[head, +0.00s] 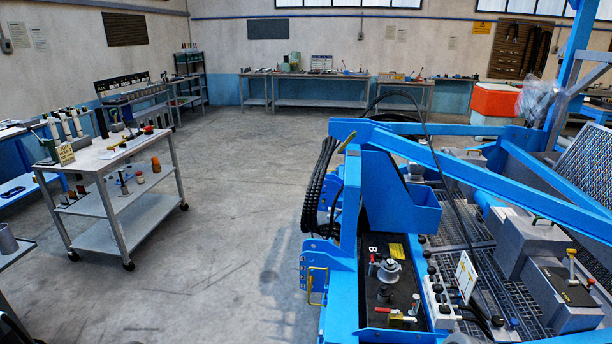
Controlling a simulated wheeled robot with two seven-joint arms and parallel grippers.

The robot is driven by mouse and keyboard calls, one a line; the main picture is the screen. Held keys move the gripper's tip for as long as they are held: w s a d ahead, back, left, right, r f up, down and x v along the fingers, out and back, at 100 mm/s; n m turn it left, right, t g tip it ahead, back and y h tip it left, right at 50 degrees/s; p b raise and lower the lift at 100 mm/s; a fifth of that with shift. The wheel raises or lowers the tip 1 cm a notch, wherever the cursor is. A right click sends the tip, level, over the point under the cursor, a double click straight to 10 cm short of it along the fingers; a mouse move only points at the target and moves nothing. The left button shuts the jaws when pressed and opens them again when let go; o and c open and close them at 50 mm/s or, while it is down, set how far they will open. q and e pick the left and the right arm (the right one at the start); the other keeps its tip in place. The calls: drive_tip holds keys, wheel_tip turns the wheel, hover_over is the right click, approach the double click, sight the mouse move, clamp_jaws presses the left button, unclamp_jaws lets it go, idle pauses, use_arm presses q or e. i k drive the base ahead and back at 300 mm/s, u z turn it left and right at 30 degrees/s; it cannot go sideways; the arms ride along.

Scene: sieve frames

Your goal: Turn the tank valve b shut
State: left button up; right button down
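A black tank top (375,292) marked with a white B sits in the blue machine frame at the lower right. A grey round fitting (388,272) stands on it, with a small red-handled part (374,264) at its left. A brass valve with a red lever (402,317) lies at the tank's near end. I cannot tell which of these is tank valve b, nor whether the valve is open or shut. Neither of my grippers is in view.
The blue frame (475,166) has beams crossing above the deck. A control panel (440,300) with black knobs stands right of the tank. Black hoses (320,185) hang at its left. A wheeled cart (120,200) stands at the left; the floor between is clear.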

sight(377, 310)
drive_tip(key=z, duration=1.6)
drive_tip(key=k, duration=0.15)
drive_tip(key=u, duration=2.9)
drive_tip(key=i, duration=2.25)
drive_tip(key=z, duration=1.2)
drive_tip(key=i, duration=1)
drive_tip(key=z, duration=1.35)
drive_tip(key=i, duration=0.2)
drive_tip(key=z, duration=0.05)
